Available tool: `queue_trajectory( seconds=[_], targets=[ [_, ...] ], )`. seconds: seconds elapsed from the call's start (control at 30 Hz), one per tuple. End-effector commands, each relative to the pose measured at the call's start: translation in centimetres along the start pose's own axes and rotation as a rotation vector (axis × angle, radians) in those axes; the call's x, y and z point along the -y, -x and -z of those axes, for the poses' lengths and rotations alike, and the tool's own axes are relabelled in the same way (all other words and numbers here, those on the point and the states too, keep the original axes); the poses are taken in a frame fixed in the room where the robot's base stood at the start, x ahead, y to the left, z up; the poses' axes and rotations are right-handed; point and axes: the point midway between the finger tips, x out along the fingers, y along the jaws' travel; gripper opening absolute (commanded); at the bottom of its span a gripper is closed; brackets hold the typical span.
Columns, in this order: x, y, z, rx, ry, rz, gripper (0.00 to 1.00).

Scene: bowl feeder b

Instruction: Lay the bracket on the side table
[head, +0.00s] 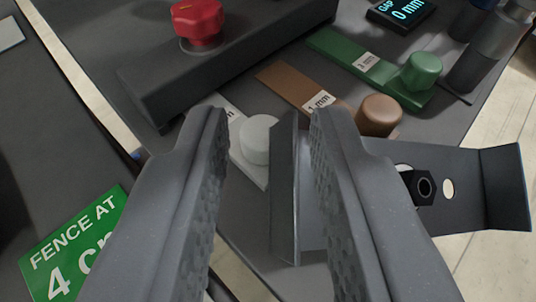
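My gripper (270,115) is open, with two dark grey padded fingers reaching up the picture. The bracket (487,188) is a dark grey bent metal piece at the right. Its upright flange (284,190) stands between my fingers, close to the right finger, with a clear gap to the left finger. Whether it touches the right finger I cannot tell. Its plate runs behind the right finger to another bent end at the far right. A black hex nut (424,187) and a round hole show on the plate. I cannot tell which surface is the side table.
White, brown (285,85) and green (330,45) strips with knobs lie beyond the bracket. A dark block (165,90) with a red knob (197,22) stands behind. A gap display (402,12) and dark cylinders (490,40) are upper right. A green fence sign (75,235) is lower left.

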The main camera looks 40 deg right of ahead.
Motion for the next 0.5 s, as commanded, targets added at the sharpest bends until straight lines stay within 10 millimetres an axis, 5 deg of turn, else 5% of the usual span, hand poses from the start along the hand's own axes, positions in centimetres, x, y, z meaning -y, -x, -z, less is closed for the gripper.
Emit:
queue_trajectory(
  seconds=[0.2, 0.5],
  targets=[
    [0.0, 2.7, 0.0, 0.003, -0.001, 0.001, 0.24],
    [0.0, 3.3, -0.1, 0.002, 0.0, 0.0, 0.24]
  ],
)
